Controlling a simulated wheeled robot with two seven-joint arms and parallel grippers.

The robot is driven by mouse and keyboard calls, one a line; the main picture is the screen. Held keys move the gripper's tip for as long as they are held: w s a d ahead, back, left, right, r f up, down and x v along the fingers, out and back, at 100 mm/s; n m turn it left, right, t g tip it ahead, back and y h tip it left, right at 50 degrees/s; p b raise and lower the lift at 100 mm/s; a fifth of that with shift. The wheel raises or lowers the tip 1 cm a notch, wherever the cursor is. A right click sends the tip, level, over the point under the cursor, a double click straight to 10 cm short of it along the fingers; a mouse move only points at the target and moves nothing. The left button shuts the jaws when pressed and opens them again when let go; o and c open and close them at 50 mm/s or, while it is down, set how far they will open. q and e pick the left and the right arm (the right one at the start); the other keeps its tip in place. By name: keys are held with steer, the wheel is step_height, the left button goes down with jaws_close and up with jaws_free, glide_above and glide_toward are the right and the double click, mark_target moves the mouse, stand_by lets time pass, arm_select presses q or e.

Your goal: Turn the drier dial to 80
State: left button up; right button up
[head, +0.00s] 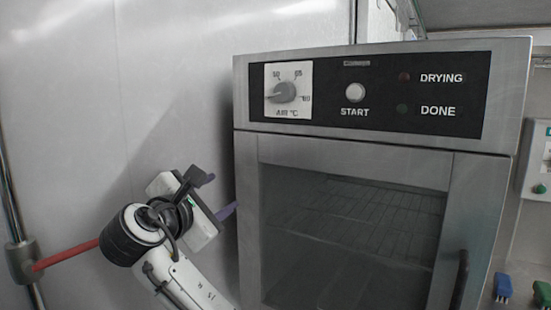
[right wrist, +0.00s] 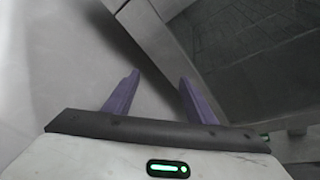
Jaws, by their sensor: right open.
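The drier dial (head: 284,92) is a grey knob on a white plate at the upper left of the drier's black panel. Its scale reads 50, 65 and 80, with AIR °C below. The knob's grip lies nearly level, its left end slightly low; which end is the pointer is hard to tell. My right gripper (head: 228,211) is below and left of the dial, beside the drier's left edge, with a purple finger showing. In the right wrist view, its two purple fingers (right wrist: 157,92) are apart with nothing between them. My left gripper is not in view.
The drier's (head: 247,200) glass door is shut, with a dark handle (head: 459,280) at right. A START button (head: 355,92) and two dark lamps sit right of the dial. A red bar (head: 68,255) joins a pole at left.

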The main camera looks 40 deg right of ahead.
mark_target(281, 93)
steer(key=s+r+m+g+h, duration=0.1)
steer(key=s+r, duration=0.2)
steer(key=r, duration=0.4)
steer(key=s+d+r+m+g+h+p, duration=0.1)
steer(key=s+r+g+h, duration=0.15)
steer(key=r, duration=0.35)
steer(key=s+r+g+h, duration=0.1)
steer(key=s+r, duration=0.3)
steer(key=r, duration=0.3)
steer(key=p+x, duration=0.2)
steer(key=x, duration=0.8)
steer(key=shift+d, duration=0.1)
steer(key=c, duration=1)
steer(key=shift+c, duration=0.2)
